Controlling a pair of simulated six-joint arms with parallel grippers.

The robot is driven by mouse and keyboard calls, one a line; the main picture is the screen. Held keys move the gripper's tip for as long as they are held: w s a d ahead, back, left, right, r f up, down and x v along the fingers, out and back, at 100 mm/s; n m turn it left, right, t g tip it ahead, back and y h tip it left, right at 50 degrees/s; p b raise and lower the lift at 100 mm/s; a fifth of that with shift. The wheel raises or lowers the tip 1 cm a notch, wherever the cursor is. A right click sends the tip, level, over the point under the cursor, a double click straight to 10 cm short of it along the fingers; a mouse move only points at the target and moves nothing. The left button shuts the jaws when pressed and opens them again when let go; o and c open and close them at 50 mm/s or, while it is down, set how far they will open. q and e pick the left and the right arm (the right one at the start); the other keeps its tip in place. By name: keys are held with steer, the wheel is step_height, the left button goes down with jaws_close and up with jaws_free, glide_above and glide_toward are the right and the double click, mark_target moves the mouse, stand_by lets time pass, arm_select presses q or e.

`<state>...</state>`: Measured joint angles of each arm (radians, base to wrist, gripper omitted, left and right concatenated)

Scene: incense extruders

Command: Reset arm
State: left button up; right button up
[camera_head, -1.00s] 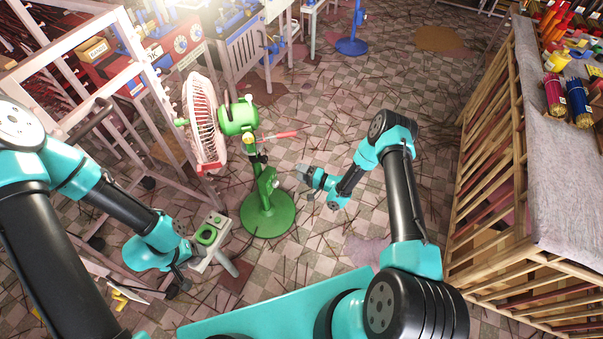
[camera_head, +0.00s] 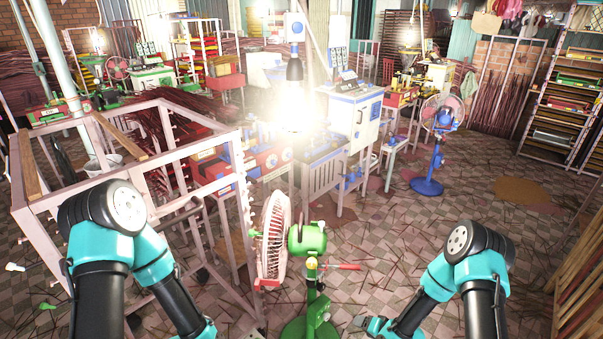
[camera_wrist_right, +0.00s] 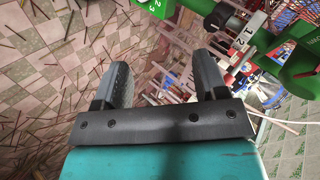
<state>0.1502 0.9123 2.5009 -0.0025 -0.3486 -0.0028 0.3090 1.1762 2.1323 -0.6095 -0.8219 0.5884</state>
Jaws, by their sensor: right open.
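My right gripper (camera_head: 364,322) shows low in the head view, just right of the green stand of a fan. In the right wrist view, its two dark fingers (camera_wrist_right: 163,78) are apart with nothing between them. My left arm comes in at the lower left of the head view, but its gripper is below the picture's edge. The fan has a pink grille (camera_head: 273,240) and a green motor (camera_head: 307,238); its base is partly cut off at the bottom. Green numbered parts (camera_wrist_right: 228,28) of a stand show beyond the right finger in the wrist view.
A pale metal frame (camera_head: 130,165) stands close on the left. A blue fan (camera_head: 437,145) and a white-and-blue cabinet (camera_head: 352,115) stand farther back. Wooden slats (camera_head: 580,290) edge the right side. The tiled floor (camera_head: 480,205) between is open, strewn with thin sticks.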

steer(key=s+r+n+g+h, duration=0.1)
steer(key=s+r+g, duration=0.2)
steer(key=s, duration=0.7)
steer(key=s+r+n+g+h, duration=0.1)
steer(key=s+r+n+g, duration=0.1)
steer(key=s+r, duration=0.3)
steer(key=s+g, duration=0.1)
steer(key=s, duration=0.3)
steer(key=shift+s+r+g+h, duration=0.35)
steer(key=shift+r+g+h, duration=0.05)
